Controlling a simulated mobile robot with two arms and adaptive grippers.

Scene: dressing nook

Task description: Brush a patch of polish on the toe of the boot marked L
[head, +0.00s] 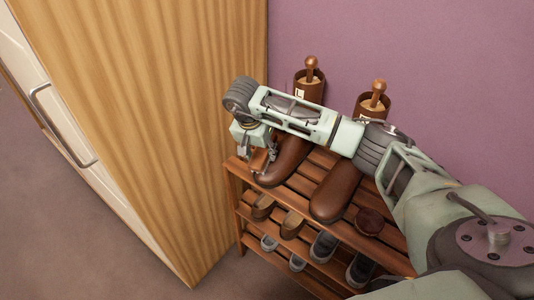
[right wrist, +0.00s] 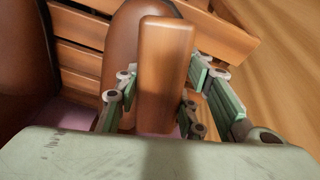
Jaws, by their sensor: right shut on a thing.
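The boot marked L (head: 290,155) is brown and stands upright on the top slats of the rack, with a pale L label on its shaft. Its toe points to the front, and my right arm crosses over its middle. My right gripper (head: 262,158) is at the toe, shut on a wooden brush (right wrist: 165,75). In the right wrist view the brush back lies between the fingers, over the boot; its bristles are hidden, so I cannot tell whether they touch the leather. A second brown boot (head: 336,190) stands to the right. A small dark round tin (head: 369,221) sits beside it.
The slatted wooden rack (head: 305,172) holds several smaller shoes (head: 292,224) on its lower shelves. A tall wood-grained cabinet (head: 170,90) stands close on the left of the gripper. A mauve wall (head: 400,40) is behind. Wooden handles rise from both boot shafts.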

